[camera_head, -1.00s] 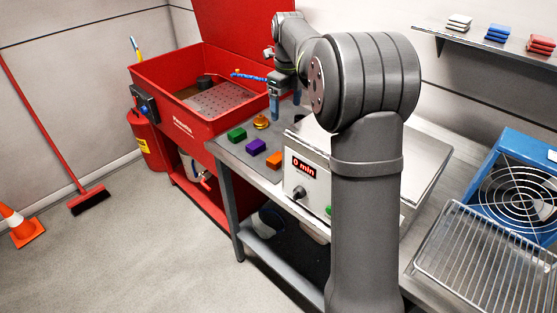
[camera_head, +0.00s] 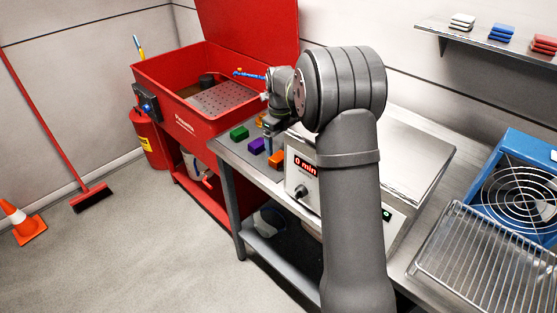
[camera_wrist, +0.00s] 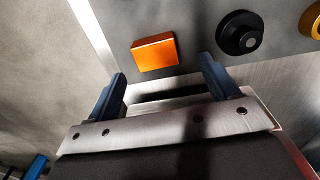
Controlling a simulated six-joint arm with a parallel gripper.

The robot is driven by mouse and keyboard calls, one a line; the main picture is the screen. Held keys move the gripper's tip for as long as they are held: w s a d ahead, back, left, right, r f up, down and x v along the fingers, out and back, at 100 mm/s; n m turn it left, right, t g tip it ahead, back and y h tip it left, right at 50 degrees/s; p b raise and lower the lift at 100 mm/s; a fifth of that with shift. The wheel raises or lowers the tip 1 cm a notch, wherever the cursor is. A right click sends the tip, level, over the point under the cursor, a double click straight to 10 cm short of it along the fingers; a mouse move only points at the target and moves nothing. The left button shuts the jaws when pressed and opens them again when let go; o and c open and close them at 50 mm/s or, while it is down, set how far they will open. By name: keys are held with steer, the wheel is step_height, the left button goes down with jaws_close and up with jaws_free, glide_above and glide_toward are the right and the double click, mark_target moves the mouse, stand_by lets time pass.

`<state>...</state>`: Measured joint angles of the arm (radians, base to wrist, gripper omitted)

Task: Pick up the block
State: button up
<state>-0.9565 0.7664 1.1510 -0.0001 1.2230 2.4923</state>
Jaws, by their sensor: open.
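Three blocks lie along the front edge of the metal bench: green (camera_head: 239,133), purple (camera_head: 256,146) and orange (camera_head: 276,160). The task does not say which block is meant. My gripper (camera_head: 268,150) is above the bench by the orange and purple blocks, blue fingers pointing down. In the wrist view the orange block (camera_wrist: 154,52) lies just beyond the fingertips, within the gap's width and nearer the left finger. My gripper (camera_wrist: 163,72) is open with nothing between its fingers. The purple and green blocks are not seen in the wrist view.
A black round knobbed object (camera_wrist: 240,33) sits right of the orange block in the wrist view, with a gold one (camera_wrist: 314,20) beyond it. A box with a "0 min" display (camera_head: 302,170) stands close right of the blocks. A red wash basin (camera_head: 180,125) stands behind left.

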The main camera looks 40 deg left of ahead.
mark_target(279, 156)
steer(key=f, duration=0.4)
steer(key=shift+s+f, duration=0.35)
steer(key=shift+f, duration=0.05)
steer(key=c, duration=1.2)
